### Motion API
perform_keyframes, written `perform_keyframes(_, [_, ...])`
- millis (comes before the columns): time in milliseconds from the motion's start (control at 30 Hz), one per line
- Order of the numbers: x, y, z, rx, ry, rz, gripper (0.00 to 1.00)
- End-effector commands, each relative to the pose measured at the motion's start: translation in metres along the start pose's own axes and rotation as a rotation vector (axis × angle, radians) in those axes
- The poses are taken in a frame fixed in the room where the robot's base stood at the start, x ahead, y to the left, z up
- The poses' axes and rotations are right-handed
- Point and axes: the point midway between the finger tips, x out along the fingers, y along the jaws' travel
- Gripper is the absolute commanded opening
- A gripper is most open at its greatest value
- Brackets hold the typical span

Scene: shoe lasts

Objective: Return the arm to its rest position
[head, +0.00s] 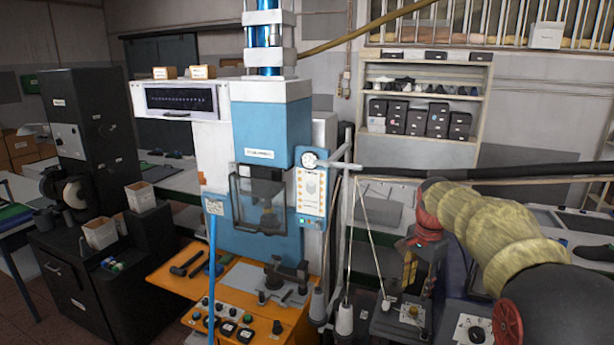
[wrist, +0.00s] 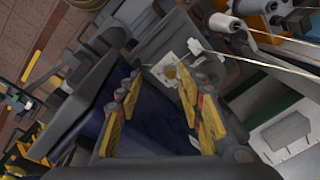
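My arm comes in from the right of the head view, bent downward at its wrist. My gripper (head: 417,288) points down over a dark machine on the right side. Its two yellow fingers stand apart in the wrist view (wrist: 160,82), with nothing seen between them. Beyond the fingertips is a pale plate with a round tan piece (wrist: 171,72); it also shows below the gripper in the head view (head: 411,313). I cannot tell how far the fingertips are above it. The rest position is not marked in either view.
A blue press (head: 270,140) stands left of my gripper, over an orange bench (head: 165,278) with tools. White thread cones (head: 344,320) stand close to the gripper, with a thread running up. A shelf of shoe boxes (head: 435,55) is behind. A black grinder (head: 85,120) stands far left.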

Motion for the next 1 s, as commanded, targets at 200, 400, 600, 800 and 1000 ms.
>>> perform_keyframes(200, [-0.003, 0.043, 0.054, -0.202, 0.046, -0.06, 0.37])
perform_keyframes(400, [0.003, 0.087, 0.101, -0.386, 0.094, -0.107, 0.37])
perform_keyframes(600, [0.022, 0.135, 0.147, -0.568, 0.15, -0.149, 0.37])
perform_keyframes(800, [0.055, 0.186, 0.19, -0.748, 0.211, -0.186, 0.37])
perform_keyframes(1000, [0.1, 0.235, 0.229, -0.923, 0.279, -0.215, 0.37])
